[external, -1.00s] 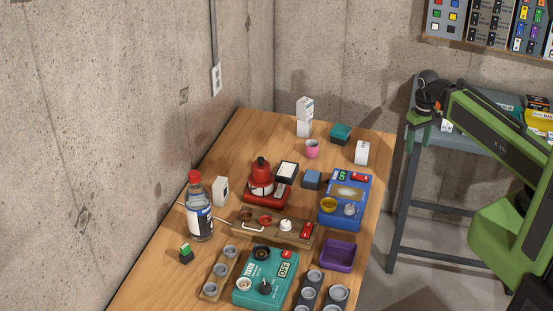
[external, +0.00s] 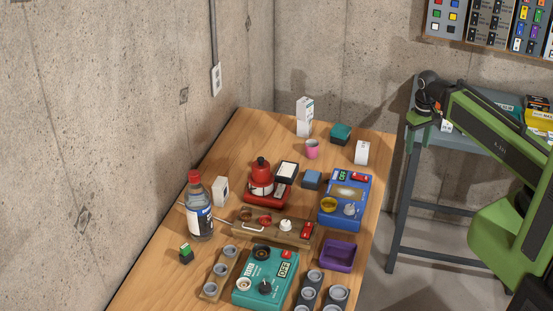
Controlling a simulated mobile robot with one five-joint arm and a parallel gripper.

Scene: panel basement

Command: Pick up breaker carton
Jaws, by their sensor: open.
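My gripper (external: 418,119) hangs at the left edge of the grey bench in the external view, below my dark wrist. It is open and small in the picture, with nothing visible in it. No label reading breaker carton is legible. Several small white cartons could be it: a tall one (external: 305,117) upright at the back of the wooden table, a short one (external: 362,152) at its back right, and one (external: 221,191) beside the bottle. A small white item (external: 446,126) on the grey bench is partly hidden by my arm. My gripper is apart from the cartons on the wooden table.
The wooden table (external: 240,135) also holds a bottle (external: 199,210), a red device (external: 266,187), a blue device (external: 345,200), a teal tester (external: 265,280), a purple tray (external: 340,257) and a pink cup (external: 312,149). The grey bench (external: 420,143) carries boxes, including a yellow one (external: 539,106).

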